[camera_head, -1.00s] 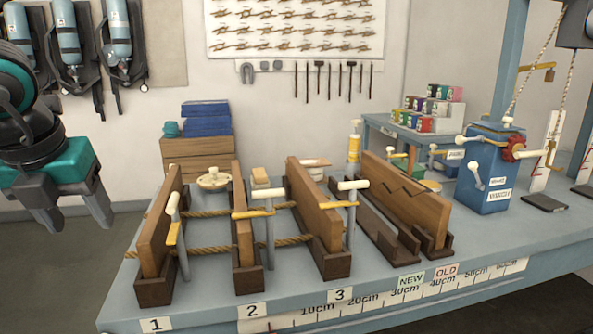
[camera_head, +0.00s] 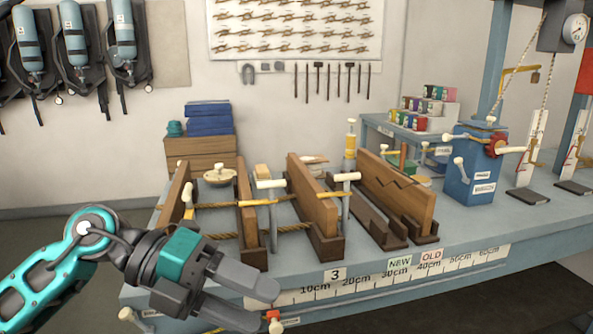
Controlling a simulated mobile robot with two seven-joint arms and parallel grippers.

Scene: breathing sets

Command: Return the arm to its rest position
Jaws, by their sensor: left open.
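My left arm (camera_head: 60,262) comes in from the lower left. My left gripper (camera_head: 258,305) is open and empty, its two fingers pointing right. It is low in front of the workbench's front edge and covers part of that edge. Wooden boards in dark holders (camera_head: 322,210) stand on the workbench (camera_head: 455,218), with ropes (camera_head: 275,230) running between them and white-topped posts (camera_head: 272,205) beside them. My right gripper does not show.
A blue box with a red wheel (camera_head: 474,170) stands on the bench at the right. Brown boxes (camera_head: 198,150) with blue ones on top stand behind the bench. Breathing sets (camera_head: 75,45) hang on the wall at the left. Floor space at the left is clear.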

